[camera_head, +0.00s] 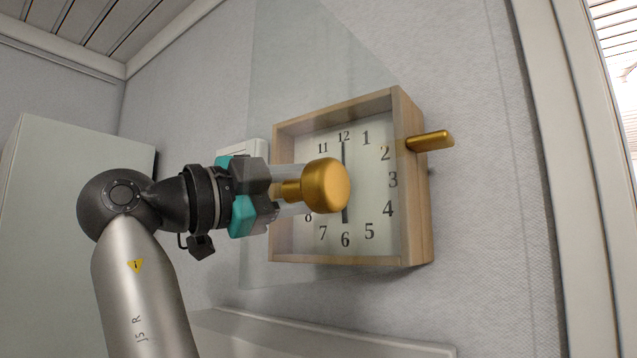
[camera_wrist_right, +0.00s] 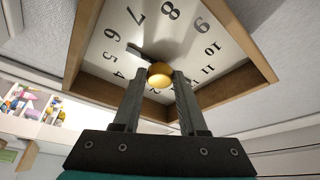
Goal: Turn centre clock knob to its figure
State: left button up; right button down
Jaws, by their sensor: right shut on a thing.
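The clock is a square wooden box (camera_head: 413,200) on the wall with a white numbered face. A large gold knob (camera_head: 326,185) stands out from the middle of the face. A dark vertical hand (camera_head: 344,155) shows above and below the knob, towards 12 and 6. My right gripper (camera_head: 295,190) is at the knob from the left, with its fingers looking see-through in the head view. In the right wrist view, the right gripper (camera_wrist_right: 160,82) is shut on the centre knob (camera_wrist_right: 160,70), between its two fingertips. The knob covers part of the face. My left gripper is not in view.
A gold lever-like knob (camera_head: 430,141) sticks out from the clock's right side. A white wall plate (camera_head: 245,150) is partly hidden behind my right gripper. A pale ledge (camera_head: 320,335) runs below the clock. The wall right of the clock is bare up to a white frame (camera_head: 555,170).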

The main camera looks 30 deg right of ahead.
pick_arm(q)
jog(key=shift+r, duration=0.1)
pick_arm(e)
jog(key=shift+m, duration=0.3)
jog(key=shift+c, duration=2.3)
grip_release()
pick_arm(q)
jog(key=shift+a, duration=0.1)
pick_arm(e)
jog(key=shift+d, duration=0.1)
